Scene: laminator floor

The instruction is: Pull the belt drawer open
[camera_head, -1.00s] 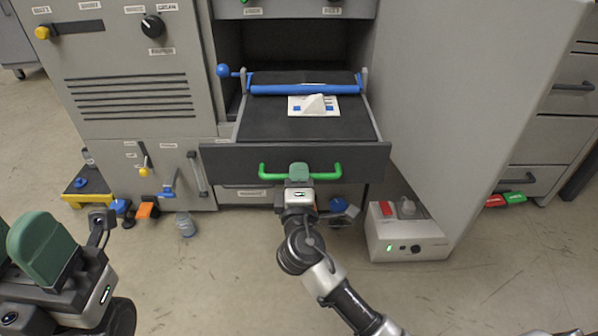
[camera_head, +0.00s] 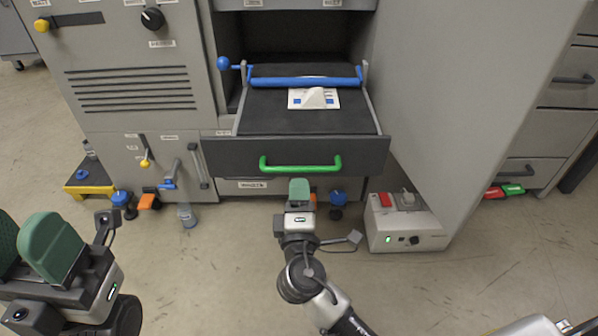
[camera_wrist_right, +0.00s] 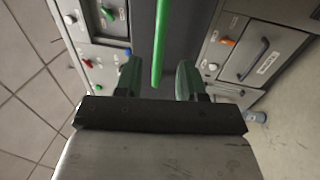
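The belt drawer (camera_head: 222,156) stands pulled out of the grey machine, with a dark belt bed, a blue roller (camera_head: 305,84) and a white-and-blue card with a white peaked piece (camera_head: 314,97) on it. Its green bar handle (camera_head: 300,168) is on the front panel. My right gripper (camera_head: 299,188) is just in front of and below the handle, apart from it. In the right wrist view its fingers (camera_wrist_right: 159,80) are spread, with the green handle (camera_wrist_right: 160,40) showing ahead between them. My left gripper (camera_head: 25,245) is at the lower left, empty, its fingers apart.
A grey box with a red switch (camera_head: 407,222) stands on the floor right of the drawer. A yellow stand (camera_head: 90,188) and small blue and orange items lie at the left. A grey panel (camera_head: 465,100) rises at the right.

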